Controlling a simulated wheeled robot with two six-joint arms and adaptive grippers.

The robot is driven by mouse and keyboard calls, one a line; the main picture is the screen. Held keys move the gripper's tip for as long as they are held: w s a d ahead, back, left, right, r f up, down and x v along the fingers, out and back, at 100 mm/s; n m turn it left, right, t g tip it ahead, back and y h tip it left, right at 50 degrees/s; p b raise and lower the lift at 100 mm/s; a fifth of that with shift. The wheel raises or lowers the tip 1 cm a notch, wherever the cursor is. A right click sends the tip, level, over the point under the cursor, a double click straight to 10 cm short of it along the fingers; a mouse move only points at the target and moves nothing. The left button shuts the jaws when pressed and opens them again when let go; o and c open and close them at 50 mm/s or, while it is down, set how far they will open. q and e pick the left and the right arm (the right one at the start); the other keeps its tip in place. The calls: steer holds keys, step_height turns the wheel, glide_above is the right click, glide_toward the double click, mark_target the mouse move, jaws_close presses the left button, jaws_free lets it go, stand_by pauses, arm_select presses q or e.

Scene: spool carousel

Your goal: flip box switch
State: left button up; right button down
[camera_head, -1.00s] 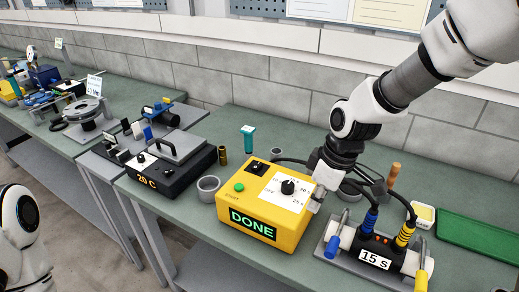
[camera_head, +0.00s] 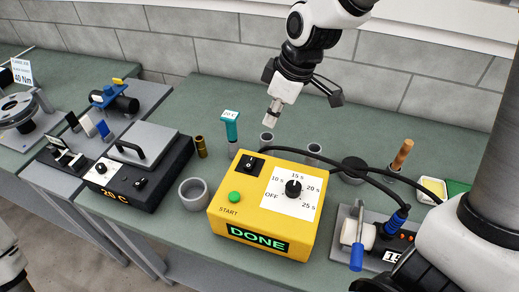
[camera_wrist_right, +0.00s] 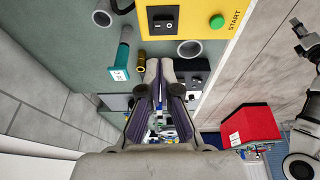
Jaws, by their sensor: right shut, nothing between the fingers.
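The yellow box (camera_head: 260,217) stands on the green bench, its front display (camera_head: 257,239) reading DONE. Its black rocker switch (camera_head: 247,166) is on the top at the far left corner; which way it is tilted is too small to tell. A green START button (camera_head: 234,197) and a black dial (camera_head: 293,188) are also on top. My right gripper (camera_head: 273,115) is shut and empty, in the air above and behind the switch, apart from the box. In the right wrist view the switch (camera_wrist_right: 163,20) is at the top, beyond the shut fingers (camera_wrist_right: 160,68).
A teal-capped tube (camera_head: 230,128), a brass cylinder (camera_head: 200,147) and a grey cup (camera_head: 194,193) stand close left of the box. The black 20 C unit (camera_head: 130,190) is farther left. Black cables (camera_head: 375,173) run from behind the box to a device at right.

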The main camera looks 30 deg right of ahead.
steer(key=w+a+f, duration=0.1)
steer(key=w+f, duration=0.4)
steer(key=f, duration=0.2)
glide_above(251, 161)
steer(key=d, duration=0.2)
steer(key=f, duration=0.4)
steer(key=shift+s+a, duration=0.1)
steer(key=shift+s, duration=0.1)
steer(key=shift+d+b+x, duration=0.2)
steer(key=shift+b+x, duration=0.1)
steer(key=shift+x, duration=0.9)
steer(key=shift+w+d+f, duration=0.1)
steer(key=shift+w+f, duration=0.15)
steer(key=shift+w, duration=0.1)
steer(key=shift+s+r, duration=0.15)
steer(key=shift+s, duration=0.2)
steer(key=shift+w+f+g+y, duration=0.25)
steer(key=shift+f+g+y, duration=0.15)
steer(key=shift+f+y, duration=0.1)
steer(key=shift+d, duration=0.1)
steer(key=shift+s+a+r+b, duration=0.1)
steer(key=shift+s+a+b, duration=0.2)
steer(key=shift+b, duration=0.35)
steer(key=shift+s+a+r+b, duration=0.2)
steer(key=shift+a+r+b, duration=0.1)
steer(key=shift+a, duration=0.05)
arm_select(q)
steer(key=w+f, duration=0.1)
steer(key=f, duration=0.1)
steer(key=shift+w+f, duration=0.35)
